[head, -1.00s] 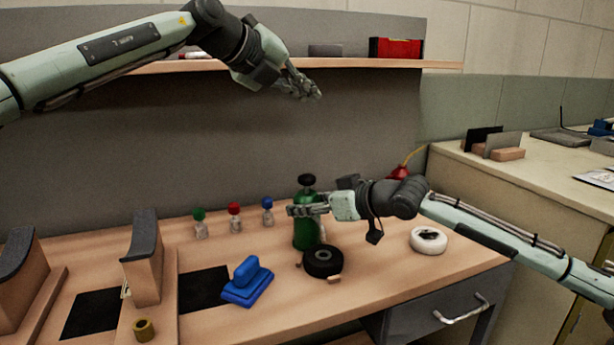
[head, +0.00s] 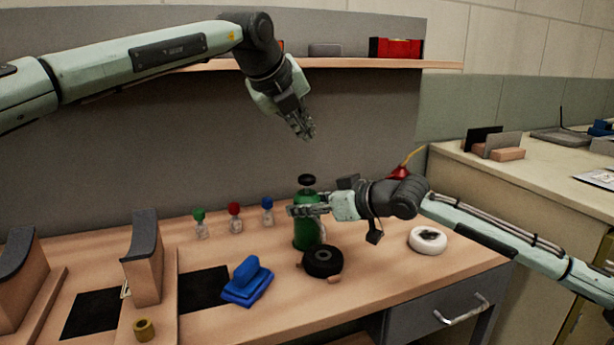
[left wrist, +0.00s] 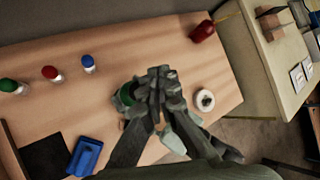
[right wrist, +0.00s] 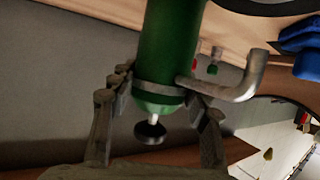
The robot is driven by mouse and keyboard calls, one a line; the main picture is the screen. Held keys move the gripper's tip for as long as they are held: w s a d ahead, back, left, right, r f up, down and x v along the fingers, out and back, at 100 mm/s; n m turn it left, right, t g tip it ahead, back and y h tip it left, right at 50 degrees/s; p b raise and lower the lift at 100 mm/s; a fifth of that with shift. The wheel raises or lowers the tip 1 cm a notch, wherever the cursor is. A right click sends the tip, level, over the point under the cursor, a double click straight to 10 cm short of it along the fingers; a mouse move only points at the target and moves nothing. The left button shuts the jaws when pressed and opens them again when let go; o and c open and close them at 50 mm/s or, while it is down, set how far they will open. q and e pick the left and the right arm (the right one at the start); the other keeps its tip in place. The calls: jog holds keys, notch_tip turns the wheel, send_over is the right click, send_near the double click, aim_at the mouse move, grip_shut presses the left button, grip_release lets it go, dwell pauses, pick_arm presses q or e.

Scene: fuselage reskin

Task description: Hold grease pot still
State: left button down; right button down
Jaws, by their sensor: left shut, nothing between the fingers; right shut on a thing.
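The grease pot (head: 306,234) is a green cylinder with a black knob on top, standing upright on the bench. My right gripper (head: 304,210) is shut on the upper part of the pot, reaching in from the right. In the right wrist view, its fingers lie on both sides of the green body (right wrist: 166,48), near a grey bent spout. My left gripper (head: 304,130) is shut and empty, pointing down above the pot and clear of its knob. In the left wrist view, the left fingers (left wrist: 158,82) partly hide the pot (left wrist: 125,96).
A black roll (head: 322,262) lies just in front of the pot. A white roll (head: 428,240) is to the right, a blue block (head: 247,282) to the left. Small bottles with green, red and blue caps (head: 267,210) stand behind left. A shelf (head: 345,64) runs above.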

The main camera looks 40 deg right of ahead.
aim_at(309, 175)
pick_arm(q)
jog(key=shift+f, duration=2.95)
jog(key=shift+f, duration=0.15)
jog(key=shift+f, duration=0.25)
jog(key=shift+f, duration=0.95)
jog(key=shift+r, duration=1.35)
jog(key=shift+r, duration=0.1)
jog(key=shift+r, duration=2.4)
